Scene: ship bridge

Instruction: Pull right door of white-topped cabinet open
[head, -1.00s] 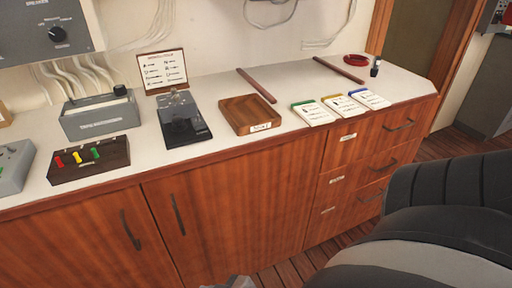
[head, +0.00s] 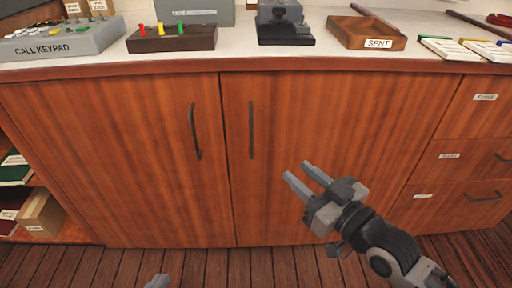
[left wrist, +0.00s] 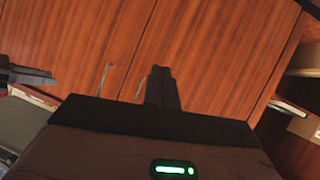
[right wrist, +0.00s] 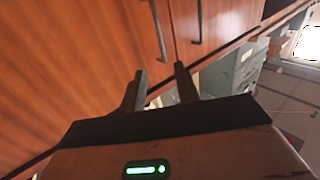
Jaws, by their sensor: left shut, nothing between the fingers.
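The white-topped cabinet (head: 340,62) has two wooden doors, both closed. The right door (head: 320,125) has a dark vertical handle (head: 251,130) near the centre seam. The left door (head: 110,150) has its own handle (head: 195,131). My right gripper (head: 298,177) is open and empty, in front of the right door, below and right of its handle, not touching it. In the right wrist view the open fingers (right wrist: 160,75) are below both handles, the right door's handle (right wrist: 158,30) among them. My left gripper (head: 157,281) shows only its tip low in the head view; it is shut in the left wrist view (left wrist: 163,88).
Drawers (head: 460,155) are to the right of the doors. An open shelf (head: 20,225) with books and a box is at far left. Wooden floor is free in front.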

